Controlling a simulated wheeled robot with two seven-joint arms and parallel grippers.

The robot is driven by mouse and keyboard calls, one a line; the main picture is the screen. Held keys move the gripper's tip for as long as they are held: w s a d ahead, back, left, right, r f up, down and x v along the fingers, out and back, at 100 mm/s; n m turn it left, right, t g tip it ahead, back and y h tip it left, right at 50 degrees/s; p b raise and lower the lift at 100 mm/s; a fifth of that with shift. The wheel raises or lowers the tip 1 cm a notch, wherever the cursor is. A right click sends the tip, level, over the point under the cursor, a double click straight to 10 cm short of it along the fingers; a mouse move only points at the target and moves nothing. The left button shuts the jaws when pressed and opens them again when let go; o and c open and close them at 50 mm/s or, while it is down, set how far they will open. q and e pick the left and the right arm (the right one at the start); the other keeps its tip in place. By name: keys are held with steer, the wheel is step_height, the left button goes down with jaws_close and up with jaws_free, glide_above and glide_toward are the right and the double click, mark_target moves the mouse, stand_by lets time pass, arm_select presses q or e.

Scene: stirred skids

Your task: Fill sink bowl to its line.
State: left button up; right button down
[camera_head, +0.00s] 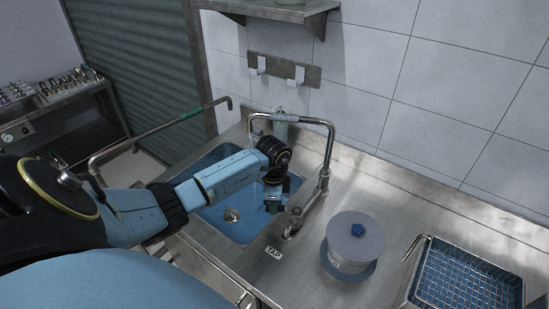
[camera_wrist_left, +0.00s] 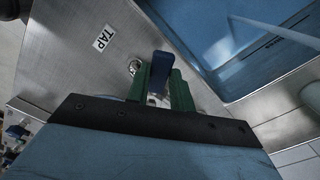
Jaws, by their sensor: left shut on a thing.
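The sink bowl (camera_head: 236,232) is blue inside, set in a steel counter, with a round drain showing; it also shows in the left wrist view (camera_wrist_left: 215,50). A dark line with small lettering (camera_wrist_left: 275,42) runs on its wall there. A pale streak crosses the bowl in that view; I cannot tell surely whether it is running water. A chrome spout (camera_head: 328,155) arches over the bowl. My left gripper (camera_head: 277,202) is at the tap (camera_head: 293,221) by the bowl's right edge. Its green fingers (camera_wrist_left: 161,88) are shut on the blue tap lever (camera_wrist_left: 160,72). The water level is unclear.
A "TAP" label (camera_head: 273,253) is on the counter. A grey lidded drum with a blue knob (camera_head: 350,250) stands right of the tap, and a blue wire basket (camera_head: 465,285) farther right. A wall shelf (camera_head: 275,12) and hooks (camera_head: 285,70) are behind.

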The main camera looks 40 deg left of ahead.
arm_select(q)
steer(key=w+m+b, duration=0.1)
steer(key=w+a+m+b, duration=0.1)
steer(key=m, duration=0.1)
steer(key=w+m+b, duration=0.1)
steer(key=m, duration=0.1)
steer(key=shift+a+f+b, duration=0.1)
steer(key=shift+a+b, duration=0.25)
steer(key=shift+w+a+m+b, duration=0.1)
steer(key=shift+w+m+b, duration=0.3)
steer(key=shift+m, duration=0.3)
steer(key=shift+w+a+m+b, duration=0.1)
steer(key=shift+w+m+b, duration=0.1)
steer(key=shift+m+b, duration=0.4)
steer(key=shift+d+r, duration=0.1)
steer(key=shift+r, duration=0.2)
steer(key=o, duration=1)
steer(key=shift+w+f, duration=0.15)
steer(key=shift+w, duration=0.15)
steer(key=o, duration=0.4)
steer(key=shift+s, duration=0.15)
steer(key=shift+o, duration=0.2)
